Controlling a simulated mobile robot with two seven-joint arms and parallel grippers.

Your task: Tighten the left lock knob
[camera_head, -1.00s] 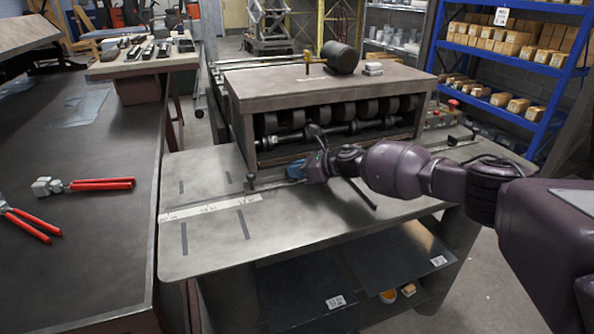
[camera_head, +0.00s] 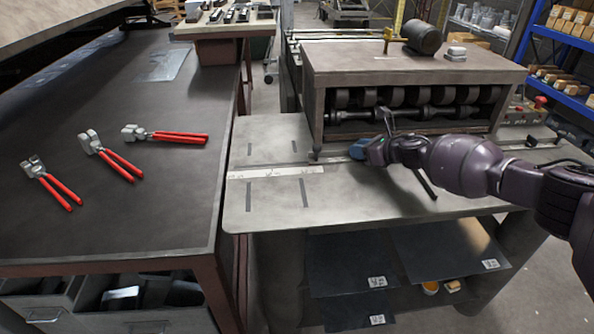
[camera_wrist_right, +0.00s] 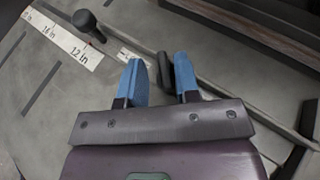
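My right gripper (camera_head: 358,150) is low over the metal table, in front of the roller machine. In the right wrist view its two blue fingers (camera_wrist_right: 160,66) are apart. A dark upright piece (camera_wrist_right: 164,70) stands between them, nearer the right finger; I cannot tell whether they touch. A dark round-headed knob (camera_head: 315,153) stands at the left end of the guide bar, left of my gripper. It also shows in the right wrist view (camera_wrist_right: 87,22), beyond the fingers. I cannot tell which of these is the left lock knob. My left gripper is not in view.
The roller machine (camera_head: 415,62) stands behind my right gripper. A marked ruler strip (camera_head: 275,172) lies on the metal table (camera_head: 270,205). Several red-handled pliers (camera_head: 105,155) lie on the dark bench at left. The metal table's front left is clear.

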